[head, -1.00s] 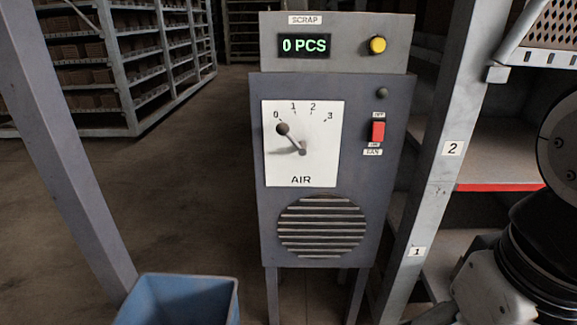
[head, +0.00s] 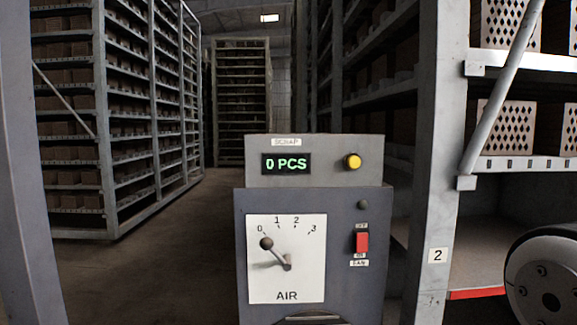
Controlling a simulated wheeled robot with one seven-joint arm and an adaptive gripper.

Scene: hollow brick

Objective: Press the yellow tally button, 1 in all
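The yellow tally button (head: 353,161) is a round button on the right of the grey top box (head: 315,178) labelled SCRAP. To its left, the green display (head: 286,163) reads 0 PCS. Nothing covers the button. My gripper is not in view, so its distance from the button cannot be told. Part of my arm shows at the lower right edge.
Below are an AIR dial (head: 286,258) with its lever near 0, a red FAN switch (head: 362,243) and a dark knob (head: 363,204). A shelf post (head: 437,200) stands close on the right. Racks (head: 110,120) stand at the left; an aisle lies between.

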